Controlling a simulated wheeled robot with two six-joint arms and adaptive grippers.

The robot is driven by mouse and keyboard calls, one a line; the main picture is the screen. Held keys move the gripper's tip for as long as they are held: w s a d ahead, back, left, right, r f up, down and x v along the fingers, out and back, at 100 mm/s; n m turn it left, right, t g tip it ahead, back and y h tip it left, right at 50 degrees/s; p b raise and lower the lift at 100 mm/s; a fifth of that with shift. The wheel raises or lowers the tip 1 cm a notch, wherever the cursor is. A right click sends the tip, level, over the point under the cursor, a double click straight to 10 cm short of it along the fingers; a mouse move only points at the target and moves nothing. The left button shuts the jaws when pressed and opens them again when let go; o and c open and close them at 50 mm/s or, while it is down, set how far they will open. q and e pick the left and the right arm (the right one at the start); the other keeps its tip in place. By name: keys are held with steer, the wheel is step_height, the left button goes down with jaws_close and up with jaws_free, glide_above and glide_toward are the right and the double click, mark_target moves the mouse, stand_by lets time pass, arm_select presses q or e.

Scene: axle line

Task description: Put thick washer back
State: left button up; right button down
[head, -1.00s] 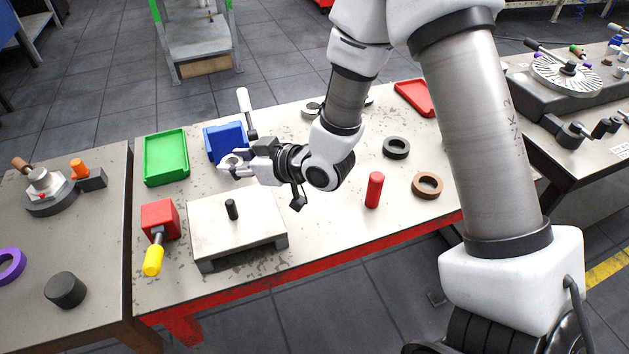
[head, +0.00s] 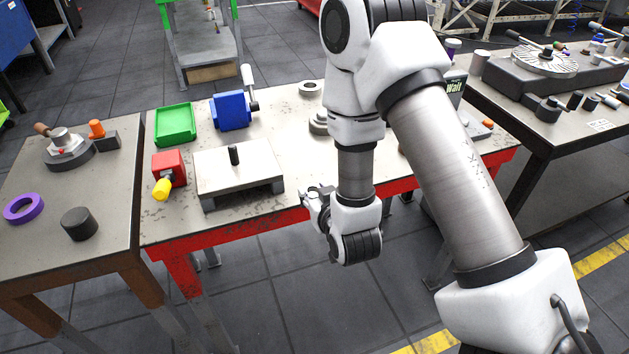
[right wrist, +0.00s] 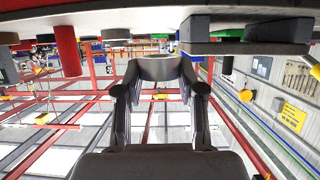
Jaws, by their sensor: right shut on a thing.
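My right gripper (head: 308,199) is at the table's front edge, to the right of the grey plate stand. A small grey ring (head: 310,88) lies at the back of the table. Grey round parts (head: 319,122) sit beside my right arm, partly hidden by it. My left gripper is not in view.
The plate stand (head: 238,170) with a black peg is left of the gripper. My arm hides much of the table's right part. A red cylinder (right wrist: 68,50) shows in the wrist view.

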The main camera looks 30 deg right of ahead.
arm_select(q)
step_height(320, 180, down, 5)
steer(key=b, duration=0.3)
arm_select(e)
steer(key=shift+w+d+r, duration=0.1)
steer(key=shift+w+d, duration=0.3)
steer(key=shift+w, duration=0.2)
steer(key=p, duration=0.3)
glide_above(314, 174)
steer(key=shift+s+f, duration=0.2)
steer(key=shift+f, duration=0.5)
step_height(314, 174, down, 3)
steer(key=shift+w+f+p, duration=0.15)
steer(key=shift+f+p, duration=0.05)
steer(key=shift+p, duration=0.25)
steer(key=shift+f, duration=0.25)
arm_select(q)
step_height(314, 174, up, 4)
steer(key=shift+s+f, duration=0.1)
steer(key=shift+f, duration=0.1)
arm_select(e)
steer(key=c, duration=0.7)
jaws_free()
